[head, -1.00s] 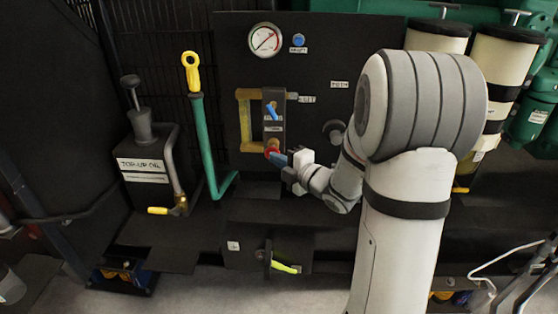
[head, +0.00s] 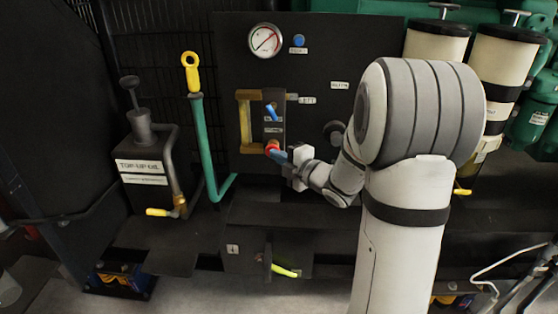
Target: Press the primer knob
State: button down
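The panel's small labels are too blurred to read, so I cannot tell for certain which knob is the primer knob. A red round knob (head: 272,147) sits low on the narrow dark unit in the yellow frame. My gripper (head: 279,156) is at its lower right, with its bluish tip touching it or very close. I cannot tell whether the fingers are open or shut. A dark round knob (head: 333,130) is on the panel just right of my gripper, partly hidden by my arm. A blue button (head: 299,41) is higher up, beside the gauge.
A dial gauge (head: 265,40) is at the top of the dark panel (head: 365,30). A yellow bent pipe (head: 243,120) and a blue lever (head: 271,112) are close to my gripper. A green lever with yellow ring (head: 196,120) and an oil box (head: 142,170) stand left.

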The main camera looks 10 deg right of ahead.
jog(key=s+a+p+v, duration=0.1)
jog(key=a+v, duration=0.1)
jog(key=v, duration=1)
jog(key=shift+s+r, duration=0.2)
jog(key=shift+s, duration=0.2)
dwell(0.4)
